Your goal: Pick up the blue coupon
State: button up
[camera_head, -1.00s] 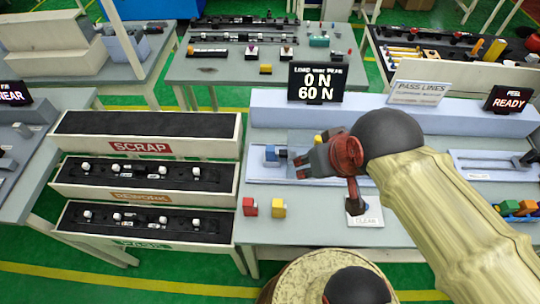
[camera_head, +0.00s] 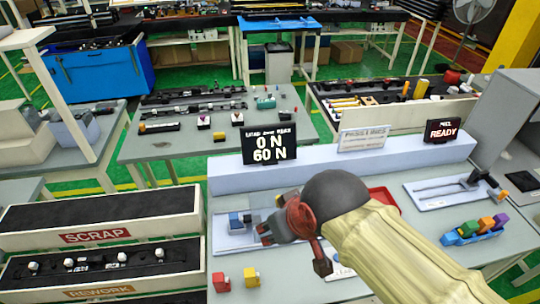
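My gripper (camera_head: 264,234) reaches over the middle of the grey bench from the lower right, dark red with dark fingertips pointing left. Its fingers are small and partly overlap the test fixture behind, so whether they are open or shut is unclear. A blue block (camera_head: 235,221) sits on the pale fixture just left of the fingertips; I cannot tell whether they touch. At the right of the bench a blue rack (camera_head: 462,238) holds orange, green and purple pieces. I cannot tell which blue thing is the coupon.
A red block (camera_head: 221,282) and a yellow block (camera_head: 251,277) stand at the bench's front left. The SCRAP bin (camera_head: 97,236) and REWORK bin (camera_head: 99,291) are at left. A force display (camera_head: 269,145) and READY display (camera_head: 442,131) stand behind. A red tray (camera_head: 384,197) lies beyond my arm.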

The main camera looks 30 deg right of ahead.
aim_at(235, 224)
jog(key=k+j+z, duration=0.2)
jog(key=j, duration=0.2)
jog(key=k+j+z, duration=0.2)
jog(key=j, duration=0.2)
jog(key=k+j+z, duration=0.2)
jog(key=j, duration=0.15)
